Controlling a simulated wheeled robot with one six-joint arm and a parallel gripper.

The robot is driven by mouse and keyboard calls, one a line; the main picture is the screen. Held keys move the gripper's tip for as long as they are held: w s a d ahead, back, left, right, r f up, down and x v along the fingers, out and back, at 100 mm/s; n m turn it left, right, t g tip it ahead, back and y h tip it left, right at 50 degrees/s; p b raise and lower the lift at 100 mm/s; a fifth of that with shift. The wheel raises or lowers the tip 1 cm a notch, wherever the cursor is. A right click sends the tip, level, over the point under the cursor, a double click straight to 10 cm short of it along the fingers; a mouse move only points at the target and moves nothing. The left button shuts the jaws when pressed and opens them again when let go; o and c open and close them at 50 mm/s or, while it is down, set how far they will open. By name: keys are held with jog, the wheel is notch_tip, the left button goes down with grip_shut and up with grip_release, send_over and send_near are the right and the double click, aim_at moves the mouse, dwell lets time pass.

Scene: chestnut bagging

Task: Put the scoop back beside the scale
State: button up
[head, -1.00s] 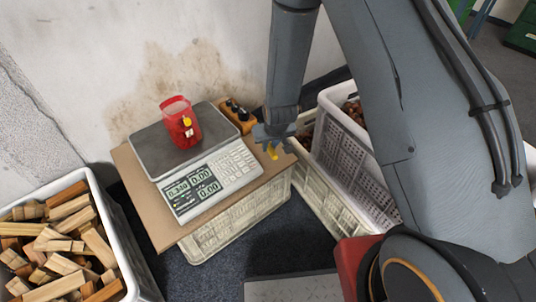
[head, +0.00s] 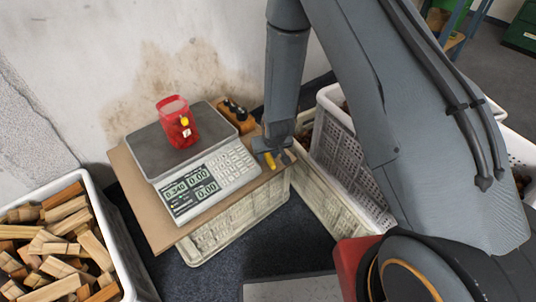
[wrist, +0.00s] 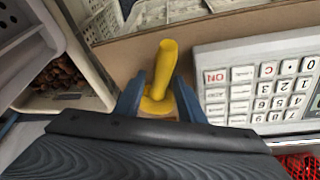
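The scoop (wrist: 164,68) shows as a yellow handle with a round yellow collar. My gripper (wrist: 160,92) has one blue-grey finger on each side of the handle, close around it. The scoop's bowl is hidden, and I cannot tell whether the scoop touches the board. The scale (head: 205,182) stands just left of the gripper, its keypad (wrist: 262,90) beside the fingers in the wrist view. A red container (head: 178,127) is on its plate.
The scale is on a brown board (head: 152,225) over a pale crate (head: 240,222). An orange holder with dark knobs (head: 237,117) stands behind the scale. White crates (head: 350,160) stand to the right. A crate of wood blocks (head: 100,190) is at left.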

jog(key=s+r+g+p, duration=0.1)
jog(key=s+r, duration=0.3)
jog(key=r, duration=0.5)
jog(key=s+r+p, duration=0.1)
jog(key=s+r, duration=0.4)
jog(key=r, duration=0.5)
jog(key=s+r+g+p, duration=0.1)
jog(key=s+r, duration=0.3)
jog(key=r, duration=0.5)
jog(key=s+d+r+g, duration=0.1)
jog(key=s+r, duration=0.5)
jog(key=s, duration=0.2)
jog(key=s+d+r+n+g, duration=0.1)
jog(key=s+d+r, duration=0.1)
jog(key=s+r, duration=0.5)
jog(key=shift+s+d, duration=0.2)
jog(key=shift+s, duration=0.95)
